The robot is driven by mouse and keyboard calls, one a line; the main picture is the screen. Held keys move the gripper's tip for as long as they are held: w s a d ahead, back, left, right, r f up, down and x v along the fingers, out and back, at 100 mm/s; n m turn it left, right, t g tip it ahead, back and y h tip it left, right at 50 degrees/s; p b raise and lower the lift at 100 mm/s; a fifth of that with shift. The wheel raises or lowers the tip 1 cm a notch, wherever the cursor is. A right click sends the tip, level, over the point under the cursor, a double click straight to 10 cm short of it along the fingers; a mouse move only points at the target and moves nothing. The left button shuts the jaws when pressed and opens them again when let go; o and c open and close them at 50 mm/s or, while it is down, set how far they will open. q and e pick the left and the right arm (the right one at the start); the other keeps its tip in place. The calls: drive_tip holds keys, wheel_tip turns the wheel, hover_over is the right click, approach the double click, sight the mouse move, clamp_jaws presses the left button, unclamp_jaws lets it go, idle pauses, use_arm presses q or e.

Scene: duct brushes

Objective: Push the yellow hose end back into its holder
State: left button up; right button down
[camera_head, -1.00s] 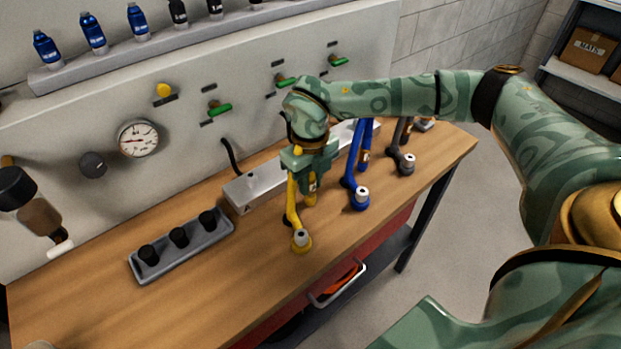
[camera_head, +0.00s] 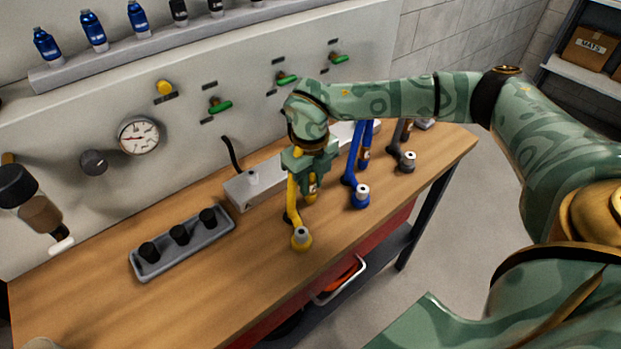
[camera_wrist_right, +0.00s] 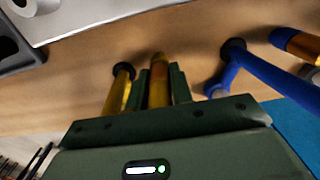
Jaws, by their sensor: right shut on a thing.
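My right gripper (camera_head: 309,168) is shut on the yellow hose end (camera_head: 312,190), above the wooden bench in the head view. In the right wrist view the yellow hose end (camera_wrist_right: 158,82) sits between the fingers, and another yellow length (camera_wrist_right: 120,92) lies just left of them. The yellow hose (camera_head: 293,199) runs down to a round yellow base (camera_head: 301,240) with a grey fitting on the bench. The hand hides the hose's upper part. I cannot tell which part is its holder, or whether the end is seated. My left gripper is not in view.
A blue hose base (camera_head: 360,198) and a dark one (camera_head: 407,162) stand to the right. Behind is a metal block (camera_head: 238,192) with a black hose. A grey tray (camera_head: 150,268) with black caps lies left.

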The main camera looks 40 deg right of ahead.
drive_tip(key=c, duration=1.1)
unclamp_jaws()
drive_tip(key=shift+c, duration=0.2)
wheel_tip(320, 180, up, 16)
drive_tip(key=p, duration=0.4)
drive_tip(key=shift+r, duration=0.15)
drive_tip(key=shift+s, duration=0.1)
